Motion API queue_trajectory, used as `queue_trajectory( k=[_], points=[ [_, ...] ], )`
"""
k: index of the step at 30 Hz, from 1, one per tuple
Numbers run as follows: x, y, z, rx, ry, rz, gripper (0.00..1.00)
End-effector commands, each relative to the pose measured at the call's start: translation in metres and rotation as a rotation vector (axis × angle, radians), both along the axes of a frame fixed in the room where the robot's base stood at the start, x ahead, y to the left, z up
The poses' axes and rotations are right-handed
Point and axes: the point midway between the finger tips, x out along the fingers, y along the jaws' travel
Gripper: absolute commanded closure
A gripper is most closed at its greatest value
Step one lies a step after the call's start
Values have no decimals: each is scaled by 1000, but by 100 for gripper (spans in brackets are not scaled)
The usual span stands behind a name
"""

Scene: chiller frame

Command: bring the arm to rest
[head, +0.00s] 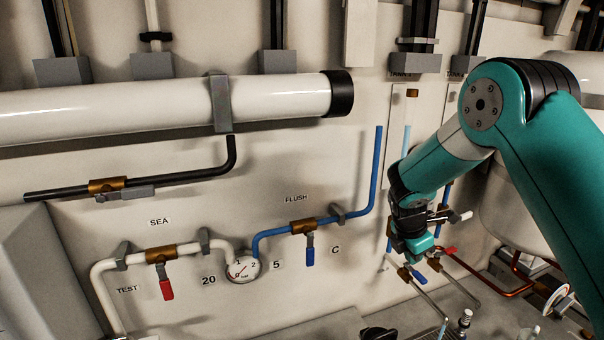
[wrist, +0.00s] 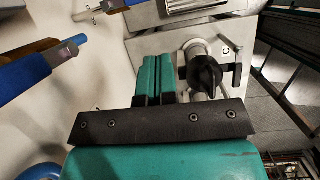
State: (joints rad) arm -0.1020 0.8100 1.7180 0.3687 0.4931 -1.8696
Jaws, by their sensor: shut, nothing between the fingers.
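My arm reaches in from the right in the head view, bent at the elbow and pointing down toward the wall piping. My gripper (wrist: 155,78) shows in the wrist view with its two teal fingers together and nothing between them. In the head view the end of my arm hangs in front of the pipes at right centre, and the fingertips are hard to make out there. In the wrist view a black valve knob (wrist: 206,75) on a metal fitting lies just right of the fingers; I cannot tell the gap in depth.
A white pipe (head: 150,108) runs along the wall. Below are a red-handled valve (head: 166,290), a gauge (head: 243,268) and a blue-handled valve (head: 309,256). A large tank (head: 515,220) stands behind my arm. Blue parts (wrist: 25,75) show at the wrist view's left.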

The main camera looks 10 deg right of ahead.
Motion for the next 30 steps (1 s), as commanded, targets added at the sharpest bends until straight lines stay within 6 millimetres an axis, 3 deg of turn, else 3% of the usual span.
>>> queue_trajectory(
  k=[5,8,12,15,19,24,30],
  points=[
    [-48,59,26,222,-92,-260,100],
    [-95,95,42,365,-101,-449,100],
    [-175,135,55,529,-57,-709,100],
    [-233,155,57,606,2,-876,100],
    [-294,170,53,654,76,-1038,100],
    [-332,177,51,668,131,-1143,100],
    [-336,178,52,667,139,-1162,100]
  ],
)
